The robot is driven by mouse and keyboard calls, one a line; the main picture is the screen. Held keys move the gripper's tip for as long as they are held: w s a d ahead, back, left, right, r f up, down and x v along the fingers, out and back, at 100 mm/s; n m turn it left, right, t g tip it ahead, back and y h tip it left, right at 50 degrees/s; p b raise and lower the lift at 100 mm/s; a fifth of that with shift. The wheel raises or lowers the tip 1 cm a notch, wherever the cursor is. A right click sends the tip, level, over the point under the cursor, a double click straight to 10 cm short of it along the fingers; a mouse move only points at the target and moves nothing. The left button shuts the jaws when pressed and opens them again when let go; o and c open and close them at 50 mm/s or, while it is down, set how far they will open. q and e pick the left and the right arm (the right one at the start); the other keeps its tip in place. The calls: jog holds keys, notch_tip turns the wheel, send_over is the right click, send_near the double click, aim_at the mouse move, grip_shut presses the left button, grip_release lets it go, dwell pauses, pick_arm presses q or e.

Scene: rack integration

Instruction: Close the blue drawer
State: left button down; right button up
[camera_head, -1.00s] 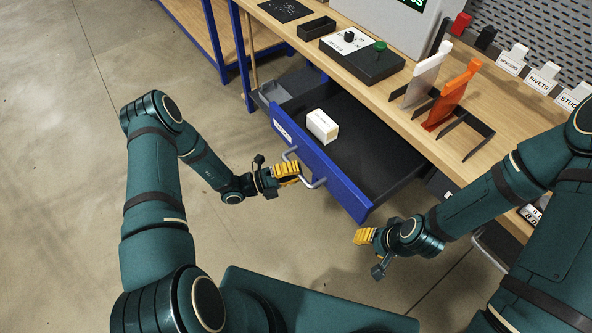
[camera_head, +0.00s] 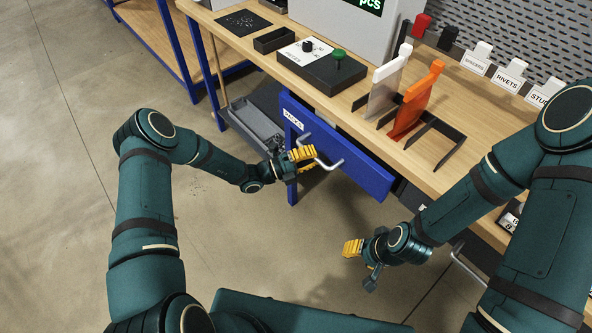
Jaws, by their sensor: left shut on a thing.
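The blue drawer (camera_head: 352,166) sits under the workbench top, its front close to the bench edge and its inside hidden. I cannot tell whether it is fully flush. Its grey bar handle (camera_head: 329,165) sticks out from the front. My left gripper (camera_head: 303,154), with yellow fingers, is shut on the handle near its left end. My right gripper (camera_head: 352,248) hangs in free air in front of and below the drawer, apart from it. Whether its fingers are open is unclear.
On the bench top (camera_head: 440,170) stand a black box with a green knob (camera_head: 321,65), a small black tray (camera_head: 276,40), and white (camera_head: 385,87) and orange (camera_head: 416,100) upright pieces. A grey open bin (camera_head: 258,126) is left of the drawer. The floor in front is clear.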

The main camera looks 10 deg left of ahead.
aim_at(327, 147)
pick_arm(q)
jog(key=w+d, duration=0.1)
jog(key=w+d+b, duration=0.1)
jog(key=w, duration=0.1)
jog(key=shift+w+d, duration=0.25)
jog(key=shift+d, duration=0.15)
jog(key=c, duration=1)
grip_release()
jog(key=shift+a, duration=0.1)
jog(key=v, duration=1.2)
